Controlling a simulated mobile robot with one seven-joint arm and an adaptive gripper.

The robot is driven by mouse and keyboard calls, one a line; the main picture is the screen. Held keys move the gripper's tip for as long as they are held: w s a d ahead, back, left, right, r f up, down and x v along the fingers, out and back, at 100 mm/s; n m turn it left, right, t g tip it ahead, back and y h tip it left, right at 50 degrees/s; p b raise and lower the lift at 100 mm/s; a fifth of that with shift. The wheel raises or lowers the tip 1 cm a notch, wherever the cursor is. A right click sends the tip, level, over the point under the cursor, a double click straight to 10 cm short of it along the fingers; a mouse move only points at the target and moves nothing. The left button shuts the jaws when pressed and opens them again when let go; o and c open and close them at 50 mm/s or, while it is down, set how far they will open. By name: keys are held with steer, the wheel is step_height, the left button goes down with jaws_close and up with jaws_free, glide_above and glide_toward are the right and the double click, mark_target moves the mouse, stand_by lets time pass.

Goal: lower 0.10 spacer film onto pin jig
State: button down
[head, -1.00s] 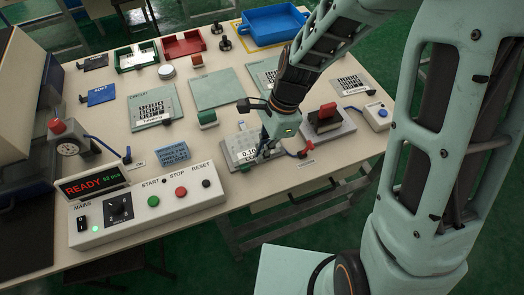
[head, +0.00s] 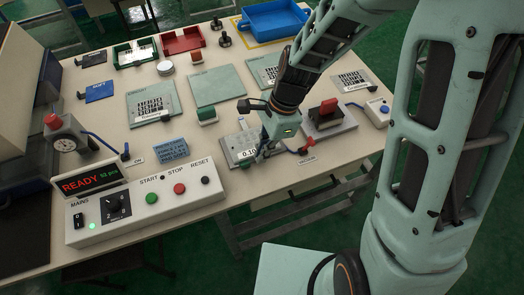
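The pin jig (head: 234,142) is a grey plate at the front of the bench, below and left of my gripper (head: 262,155). The spacer film (head: 249,154) shows mainly as a white label reading "0.10" at my fingertips, over the jig's front right part. My gripper points down and appears shut on the film's edge; the fingertips are small and partly hidden. I cannot tell whether the film touches the jig or sits over its pins, which I cannot make out.
A control box (head: 146,207) with a READY display is front left. A blue note block (head: 171,148) and a green-based stamp (head: 207,116) stand near the jig. A red-handled block (head: 328,112) on a grey plate is close to my gripper's right.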

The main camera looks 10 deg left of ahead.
steer(key=shift+f, duration=0.25)
steer(key=c, duration=2.1)
jaws_free()
steer(key=v, duration=1.2)
steer(key=shift+a, duration=0.1)
